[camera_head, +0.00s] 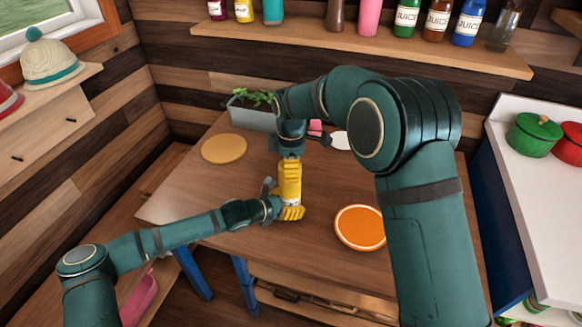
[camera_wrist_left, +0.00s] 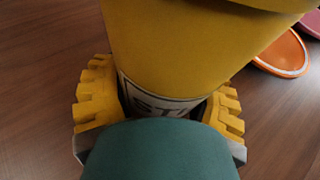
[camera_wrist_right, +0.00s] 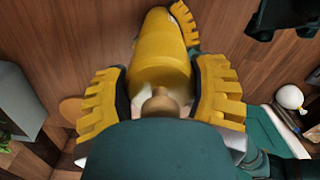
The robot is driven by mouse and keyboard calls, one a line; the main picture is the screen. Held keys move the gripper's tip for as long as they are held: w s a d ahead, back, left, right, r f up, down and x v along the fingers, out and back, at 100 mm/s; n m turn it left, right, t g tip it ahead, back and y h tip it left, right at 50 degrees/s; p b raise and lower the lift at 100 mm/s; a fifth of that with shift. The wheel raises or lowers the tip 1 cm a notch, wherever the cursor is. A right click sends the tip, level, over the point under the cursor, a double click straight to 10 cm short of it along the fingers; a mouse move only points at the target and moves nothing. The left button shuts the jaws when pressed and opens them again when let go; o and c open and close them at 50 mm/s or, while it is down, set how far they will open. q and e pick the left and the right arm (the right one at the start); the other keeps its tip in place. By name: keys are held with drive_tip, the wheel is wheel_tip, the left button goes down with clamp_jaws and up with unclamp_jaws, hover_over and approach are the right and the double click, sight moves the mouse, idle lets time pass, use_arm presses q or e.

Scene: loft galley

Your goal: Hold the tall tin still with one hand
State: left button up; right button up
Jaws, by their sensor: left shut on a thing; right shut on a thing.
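The tall tin (camera_head: 289,187) is yellow and stands upright near the middle of the wooden table. My left gripper (camera_head: 290,212) comes in from the left and is shut around its lower part. In the left wrist view the tin (camera_wrist_left: 175,50) sits between the yellow fingers, and part of a white label shows. My right gripper (camera_head: 290,161) reaches down from above and is shut at the tin's top. In the right wrist view the tin's yellow body (camera_wrist_right: 162,55) and a pale, narrow knob-like part (camera_wrist_right: 160,104) show between its fingers; the exact contact is hidden.
An orange plate (camera_head: 361,227) lies right of the tin, and a round tan mat (camera_head: 224,148) lies behind left. A grey planter (camera_head: 252,117) stands at the back. A pink item (camera_head: 315,128) and a white one (camera_head: 340,141) lie behind my right arm. The front left tabletop is clear.

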drive_tip(key=shift+r, duration=0.3)
drive_tip(key=shift+r, duration=0.85)
drive_tip(key=shift+r, duration=0.1)
drive_tip(key=shift+r, duration=1.85)
use_arm(q)
drive_tip(key=o, duration=1.4)
